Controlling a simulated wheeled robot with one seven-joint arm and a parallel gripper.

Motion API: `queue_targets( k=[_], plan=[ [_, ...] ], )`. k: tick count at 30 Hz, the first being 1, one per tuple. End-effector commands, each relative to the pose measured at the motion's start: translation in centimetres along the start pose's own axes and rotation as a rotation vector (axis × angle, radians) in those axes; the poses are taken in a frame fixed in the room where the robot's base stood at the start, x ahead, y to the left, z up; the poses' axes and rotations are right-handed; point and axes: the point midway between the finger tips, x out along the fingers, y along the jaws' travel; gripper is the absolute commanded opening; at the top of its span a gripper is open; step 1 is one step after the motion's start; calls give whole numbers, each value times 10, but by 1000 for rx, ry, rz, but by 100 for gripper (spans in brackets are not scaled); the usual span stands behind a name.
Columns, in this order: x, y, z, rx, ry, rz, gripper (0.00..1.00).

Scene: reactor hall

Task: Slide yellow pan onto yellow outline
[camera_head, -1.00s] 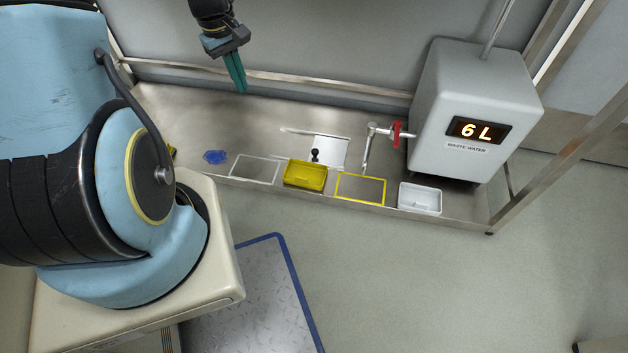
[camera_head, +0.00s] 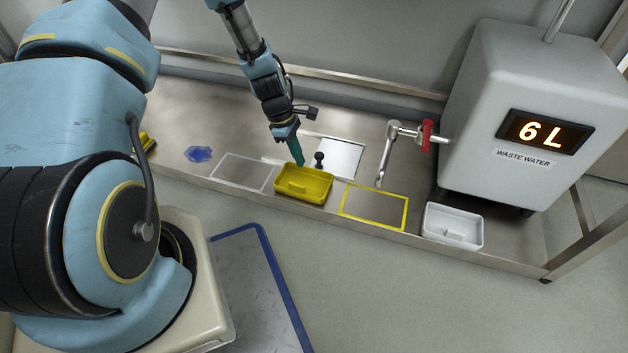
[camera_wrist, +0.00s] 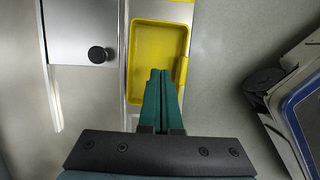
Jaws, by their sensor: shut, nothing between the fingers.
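The yellow pan (camera_head: 303,187) sits on the steel bench between a white outline (camera_head: 242,171) on its left and the yellow outline (camera_head: 374,207) on its right. The yellow outline is empty. My gripper (camera_head: 298,161) is shut with nothing in it, its green fingers pointing down at the pan's back left edge. In the wrist view the fingertips (camera_wrist: 163,74) overlap the near end of the pan (camera_wrist: 157,52). I cannot tell whether they touch it.
A white pan (camera_head: 452,227) sits right of the yellow outline. The waste water tank (camera_head: 540,120) with a red-handled tap (camera_head: 426,136) stands at the right. A black knob (camera_head: 319,158) on a plate rises behind the yellow pan. A blue item (camera_head: 198,154) lies at the left.

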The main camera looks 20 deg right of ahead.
Motion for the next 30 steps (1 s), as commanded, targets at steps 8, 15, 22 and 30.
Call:
queue_targets(
  k=[8,15,22,30],
  plan=[
    [47,-1,-2,1,-1,-2,0],
    [96,-1,-2,2,0,-2,0],
    [108,0,26,5,1,1,0],
    [108,0,38,1,1,0,0]
  ],
)
